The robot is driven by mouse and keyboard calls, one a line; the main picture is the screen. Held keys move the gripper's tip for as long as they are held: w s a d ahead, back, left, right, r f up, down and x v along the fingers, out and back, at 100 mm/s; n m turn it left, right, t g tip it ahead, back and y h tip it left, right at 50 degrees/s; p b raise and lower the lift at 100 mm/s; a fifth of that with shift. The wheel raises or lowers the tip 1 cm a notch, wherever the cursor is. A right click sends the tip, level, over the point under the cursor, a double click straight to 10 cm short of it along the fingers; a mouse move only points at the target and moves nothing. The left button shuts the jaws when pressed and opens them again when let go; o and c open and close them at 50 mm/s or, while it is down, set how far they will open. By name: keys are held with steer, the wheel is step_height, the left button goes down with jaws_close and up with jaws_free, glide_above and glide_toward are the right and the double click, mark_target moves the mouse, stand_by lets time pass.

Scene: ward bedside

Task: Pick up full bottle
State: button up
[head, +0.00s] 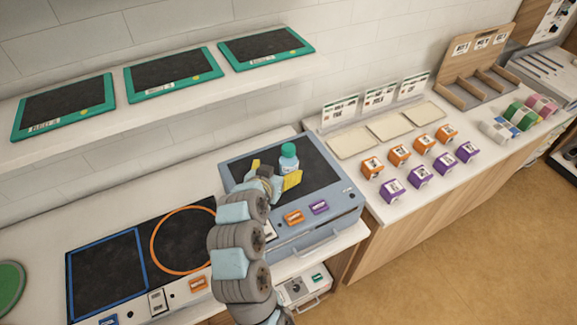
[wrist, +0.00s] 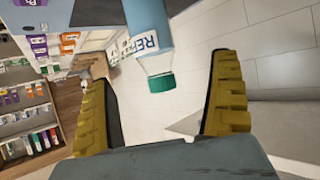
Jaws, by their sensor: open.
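A bottle (head: 288,160) with a green cap and pale blue body stands upright on the dark top of the blue-grey unit (head: 330,215) in the head view. In the wrist view the bottle (wrist: 151,40) shows a blue body, a white label and a green cap, between the two yellow fingers. My gripper (wrist: 165,100) is open, with a gap on both sides of the bottle. In the head view my gripper (head: 273,178) is right beside the bottle, and partly hides its lower part.
Left of the unit lies a dark panel with a blue square and an orange circle (head: 157,240). Several green-edged trays (head: 172,75) lie on the shelf above. Orange and purple boxes (head: 397,154) and a wooden rack (head: 475,80) stand on the right counter.

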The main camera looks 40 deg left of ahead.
mark_target(285, 164)
steer(key=shift+x, duration=1.75)
steer(key=shift+w+f+p, duration=0.35)
steer(key=shift+w+p, duration=0.25)
steer(key=shift+p+x, duration=0.45)
steer(key=shift+x, duration=1.5)
steer(key=shift+d+f, duration=0.1)
steer(key=shift+d, duration=0.1)
steer(key=c, duration=1.4)
steer(key=shift+o, duration=0.2)
